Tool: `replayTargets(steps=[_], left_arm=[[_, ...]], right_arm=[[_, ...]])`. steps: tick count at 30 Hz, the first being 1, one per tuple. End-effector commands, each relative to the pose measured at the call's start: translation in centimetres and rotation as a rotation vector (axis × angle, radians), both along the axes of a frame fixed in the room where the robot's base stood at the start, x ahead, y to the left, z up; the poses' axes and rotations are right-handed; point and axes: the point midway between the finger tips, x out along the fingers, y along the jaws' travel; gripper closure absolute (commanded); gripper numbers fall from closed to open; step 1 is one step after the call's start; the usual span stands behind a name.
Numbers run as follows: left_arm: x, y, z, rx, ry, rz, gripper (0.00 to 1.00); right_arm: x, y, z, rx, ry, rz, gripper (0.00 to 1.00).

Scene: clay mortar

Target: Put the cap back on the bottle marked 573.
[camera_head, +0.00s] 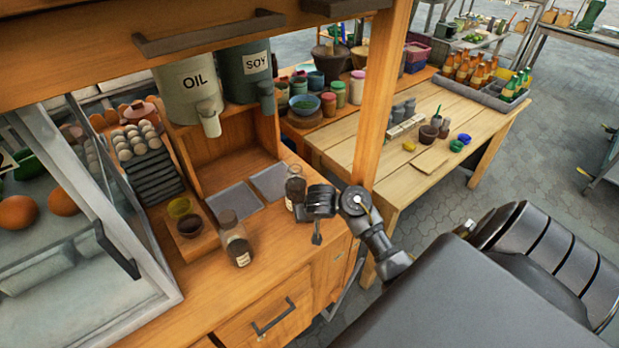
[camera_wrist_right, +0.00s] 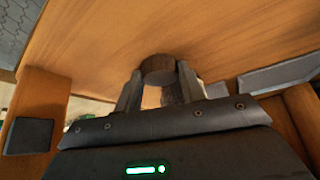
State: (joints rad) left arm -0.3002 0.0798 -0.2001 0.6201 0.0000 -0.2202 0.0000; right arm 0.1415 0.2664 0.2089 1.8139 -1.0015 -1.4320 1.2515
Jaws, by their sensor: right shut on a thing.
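A small dark bottle (camera_head: 295,184) stands upright by the right edge of the wooden counter, a pale label low on it. My right gripper (camera_head: 306,209) is at its lower part, reaching in from the right. In the right wrist view the fingers (camera_wrist_right: 160,88) are shut around the bottle, whose round brown end (camera_wrist_right: 157,66) shows between the tips. A second dark bottle (camera_head: 236,242) with a pale label and a dark top stands to the left. The label numbers are too small to read. I cannot make out a loose cap. My left gripper is not in view.
A wooden holder (camera_head: 186,246) with small bowls stands left of the second bottle. Grey tray panels (camera_head: 232,199) lie behind the bottles. A wooden post (camera_head: 373,100) rises close to my right gripper. A glass case (camera_head: 90,270) bounds the left. The counter's front is clear.

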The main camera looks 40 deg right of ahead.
Motion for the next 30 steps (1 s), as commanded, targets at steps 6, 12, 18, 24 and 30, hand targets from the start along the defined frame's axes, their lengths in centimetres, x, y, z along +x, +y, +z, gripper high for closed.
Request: replayTargets(steps=[6, 12, 18, 24, 30], left_arm=[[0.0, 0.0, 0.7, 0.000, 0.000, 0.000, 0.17], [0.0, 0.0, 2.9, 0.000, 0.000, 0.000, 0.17], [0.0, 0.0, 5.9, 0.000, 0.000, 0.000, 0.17], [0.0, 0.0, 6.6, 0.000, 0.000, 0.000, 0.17], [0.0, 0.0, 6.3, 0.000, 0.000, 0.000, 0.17]], right_arm=[[0.0, 0.0, 1.0, 0.002, -0.001, -0.001, 0.81], [0.1, 0.2, 4.0, 0.006, -0.004, -0.003, 0.81], [-2.8, 2.2, 8.0, 0.007, -0.003, -0.002, 0.81], [-6.5, 4.6, 10.4, 0.004, -0.001, -0.001, 0.81], [-9.6, 6.7, 11.9, 0.002, -0.002, -0.001, 0.81]])
